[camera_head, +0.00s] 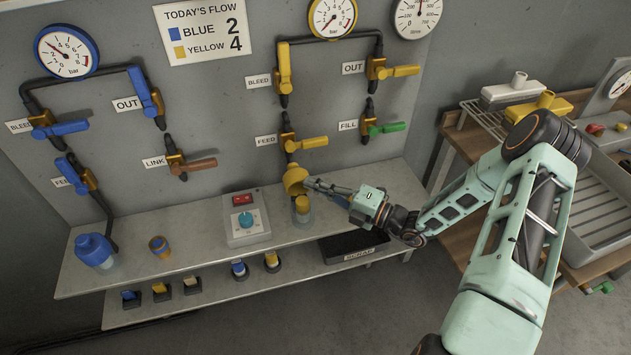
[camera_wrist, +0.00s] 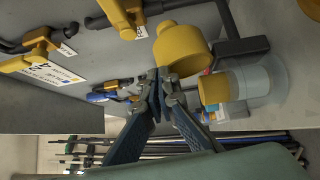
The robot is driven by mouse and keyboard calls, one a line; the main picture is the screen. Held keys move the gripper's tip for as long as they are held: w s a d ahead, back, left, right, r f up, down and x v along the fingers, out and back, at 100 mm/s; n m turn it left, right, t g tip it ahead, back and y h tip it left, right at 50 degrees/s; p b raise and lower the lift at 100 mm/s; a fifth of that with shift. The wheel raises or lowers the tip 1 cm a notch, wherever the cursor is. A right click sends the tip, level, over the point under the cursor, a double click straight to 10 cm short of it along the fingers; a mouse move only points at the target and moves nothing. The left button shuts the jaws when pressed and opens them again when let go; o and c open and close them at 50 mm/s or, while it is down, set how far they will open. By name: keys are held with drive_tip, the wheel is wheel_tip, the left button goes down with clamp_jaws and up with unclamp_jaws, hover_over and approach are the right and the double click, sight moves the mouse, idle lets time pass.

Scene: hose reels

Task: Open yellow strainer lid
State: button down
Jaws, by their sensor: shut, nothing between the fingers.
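The yellow strainer stands on the shelf, its clear bowl (camera_head: 304,218) holding a yellow insert (camera_head: 302,203). Its yellow lid (camera_head: 295,178) is tilted up and off the bowl's mouth, at the upper left. In the wrist view the lid (camera_wrist: 180,48) and the clear bowl (camera_wrist: 265,80) show apart, with the yellow insert (camera_wrist: 215,90) in view. My gripper (camera_head: 309,183) is shut and empty. Its tips (camera_wrist: 160,74) are right at the lid's rim in the wrist view; whether they touch it I cannot tell.
A blue strainer (camera_head: 92,247) with its lid down stands at the shelf's left end. A control box (camera_head: 244,220) stands left of the yellow strainer. A dark scrap tray (camera_head: 350,246) is at the right. Yellow valve handles (camera_head: 310,143) project from the wall above.

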drive_tip(key=shift+w+a+r, duration=0.15)
drive_tip(key=shift+w+r, duration=0.05)
drive_tip(key=shift+w, duration=0.4)
idle(0.3)
